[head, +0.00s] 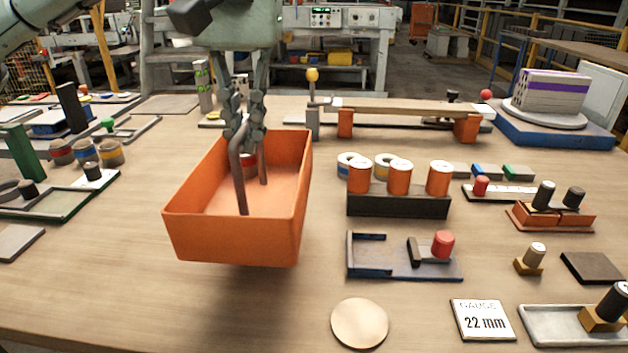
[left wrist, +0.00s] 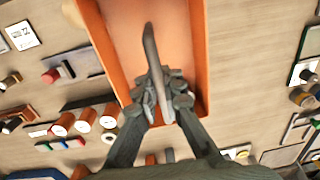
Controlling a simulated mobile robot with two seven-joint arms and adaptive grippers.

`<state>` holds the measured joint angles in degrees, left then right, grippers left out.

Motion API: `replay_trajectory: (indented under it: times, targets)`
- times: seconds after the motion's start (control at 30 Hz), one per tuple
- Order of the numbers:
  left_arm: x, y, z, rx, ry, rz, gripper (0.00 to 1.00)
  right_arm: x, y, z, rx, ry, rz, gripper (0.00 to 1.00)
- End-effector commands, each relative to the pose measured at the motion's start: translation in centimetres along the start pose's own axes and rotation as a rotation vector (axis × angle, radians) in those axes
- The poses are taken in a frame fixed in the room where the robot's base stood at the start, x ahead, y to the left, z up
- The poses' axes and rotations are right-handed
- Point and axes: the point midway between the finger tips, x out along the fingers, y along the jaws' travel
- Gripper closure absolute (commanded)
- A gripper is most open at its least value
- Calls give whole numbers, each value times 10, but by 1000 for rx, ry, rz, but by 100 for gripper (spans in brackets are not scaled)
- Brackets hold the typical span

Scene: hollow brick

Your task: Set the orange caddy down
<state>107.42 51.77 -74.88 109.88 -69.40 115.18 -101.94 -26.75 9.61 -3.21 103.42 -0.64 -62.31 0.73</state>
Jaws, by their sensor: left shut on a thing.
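The orange caddy (head: 235,237) is an open box with a dark grey handle (head: 238,175) rising from its inside, left of centre in the head view. My left gripper (head: 244,118) comes down from above and is shut on the handle's upper part. In the left wrist view, my left gripper (left wrist: 163,97) holds the handle over the caddy (left wrist: 195,55), whose far end is cut off by the frame. A shadow shows by the caddy's base; I cannot tell for sure whether it touches the table. My right gripper is not in view.
A round wooden disc (head: 359,323), a blue tray (head: 405,268) and a black rack with orange spools (head: 398,205) lie right of the caddy. Grey and striped cylinders (head: 110,153) stand to its left. The wooden table (head: 130,290) is bare in front and front left.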

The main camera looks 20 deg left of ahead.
Motion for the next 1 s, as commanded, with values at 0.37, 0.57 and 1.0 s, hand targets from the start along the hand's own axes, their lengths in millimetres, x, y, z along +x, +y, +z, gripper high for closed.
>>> replay_trajectory:
  times: [0.37, 0.57, 1.0]
  targets:
    - [42, 38, -64, 0, -2, 1, 100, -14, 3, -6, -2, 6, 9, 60]
    - [51, 45, -78, 0, 1, 2, 100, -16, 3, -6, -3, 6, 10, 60]
    - [91, 47, -78, -1, 2, 1, 100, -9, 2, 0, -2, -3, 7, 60]
